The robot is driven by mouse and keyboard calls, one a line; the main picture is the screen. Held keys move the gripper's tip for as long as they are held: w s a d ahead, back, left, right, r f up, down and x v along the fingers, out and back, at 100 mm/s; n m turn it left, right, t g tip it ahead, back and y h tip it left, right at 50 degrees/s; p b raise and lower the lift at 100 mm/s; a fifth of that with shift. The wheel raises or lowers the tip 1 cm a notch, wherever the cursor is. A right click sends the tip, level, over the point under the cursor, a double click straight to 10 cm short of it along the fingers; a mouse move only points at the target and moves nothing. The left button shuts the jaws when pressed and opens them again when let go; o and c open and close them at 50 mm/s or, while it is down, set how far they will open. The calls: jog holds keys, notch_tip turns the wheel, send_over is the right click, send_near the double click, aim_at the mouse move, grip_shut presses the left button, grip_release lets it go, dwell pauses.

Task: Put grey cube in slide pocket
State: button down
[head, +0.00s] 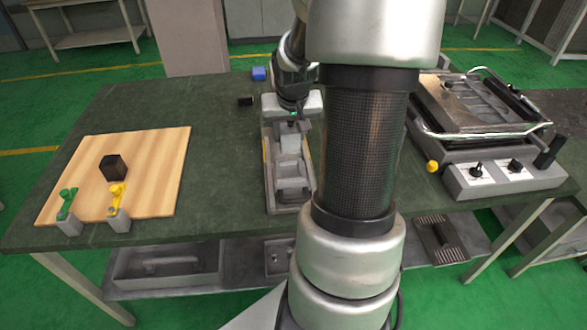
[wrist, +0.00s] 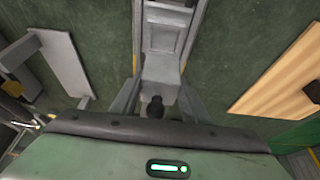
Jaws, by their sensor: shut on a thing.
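My gripper (head: 291,138) points down over the far end of the grey slide fixture (head: 291,208) in the middle of the table. In the wrist view my gripper's fingers (wrist: 160,88) are closed on a light grey block (wrist: 163,75), which looks like the grey cube. Its edges blend with the grey slide (wrist: 166,38) behind it. A small dark knob shows between the fingers. I cannot tell whether the block touches the slide. The pocket is not clearly visible.
A wooden board (head: 155,190) at left bears a dark block (head: 112,168) and green and yellow levers. A grey heating press (head: 500,180) stands at right. Table between board and slide is clear.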

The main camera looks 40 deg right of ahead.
notch_tip(320, 180, down, 9)
jog(key=shift+f+b, duration=0.1)
jog(key=shift+b, duration=1.15)
jog(key=shift+f, duration=0.1)
jog(key=shift+f, duration=0.15)
jog(key=c, duration=1)
grip_release()
jog(key=shift+r, duration=0.4)
jog(key=p+v, duration=0.4)
jog(key=v, duration=0.7)
jog(key=shift+s+a+r, duration=0.15)
jog(key=shift+r, duration=0.15)
